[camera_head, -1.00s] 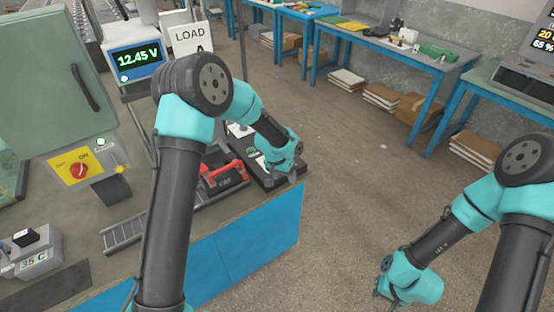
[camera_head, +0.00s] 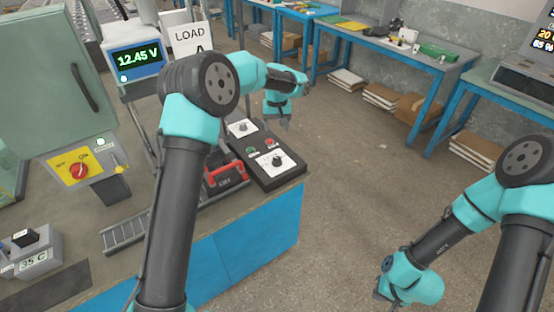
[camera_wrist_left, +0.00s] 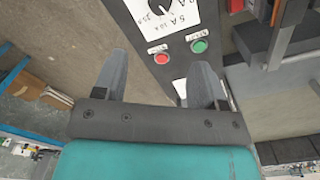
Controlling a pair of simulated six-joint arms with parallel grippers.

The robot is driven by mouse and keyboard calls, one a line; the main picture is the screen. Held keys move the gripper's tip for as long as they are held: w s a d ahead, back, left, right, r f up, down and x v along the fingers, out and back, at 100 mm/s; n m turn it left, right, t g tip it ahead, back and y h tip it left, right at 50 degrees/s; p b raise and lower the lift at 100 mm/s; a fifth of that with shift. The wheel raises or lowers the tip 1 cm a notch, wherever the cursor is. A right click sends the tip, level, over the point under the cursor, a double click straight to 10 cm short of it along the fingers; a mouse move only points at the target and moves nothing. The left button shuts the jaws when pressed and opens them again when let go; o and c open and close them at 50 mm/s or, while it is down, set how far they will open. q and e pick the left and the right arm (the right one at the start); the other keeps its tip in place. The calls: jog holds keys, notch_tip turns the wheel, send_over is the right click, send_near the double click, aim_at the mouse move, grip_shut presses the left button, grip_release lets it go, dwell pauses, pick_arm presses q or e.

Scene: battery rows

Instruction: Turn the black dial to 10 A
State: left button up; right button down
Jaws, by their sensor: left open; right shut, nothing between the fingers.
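The control panel (camera_head: 262,178) is a dark box on the bench with two white dial plates, each with a black knob. The near black dial (camera_head: 277,160) also shows at the top of the left wrist view (camera_wrist_left: 183,8), cut off by the edge, with "5 A" and "10 A" marks. I cannot tell exactly where its pointer stands. The far black dial (camera_head: 242,127) is uncovered in the head view. My left gripper (camera_head: 286,124) is open and empty, raised beyond the panel's right side, apart from both dials. My right gripper (camera_head: 379,292) is shut and empty over the floor.
A green button (camera_head: 251,151) and a red button (camera_head: 268,142) lie between the dials. A red-handled battery (camera_head: 225,176) stands left of the panel. A display (camera_head: 138,58) reads 12.45 V beside a LOAD sign (camera_head: 190,40).

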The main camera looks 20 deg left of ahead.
aim_at(277, 158)
pick_arm(q)
notch_tip(277, 158, down, 17)
jog(key=shift+f, duration=0.15)
dwell(0.5)
jog(key=c, duration=0.9)
jog(key=m, duration=0.4)
jog(key=shift+m, duration=2.4)
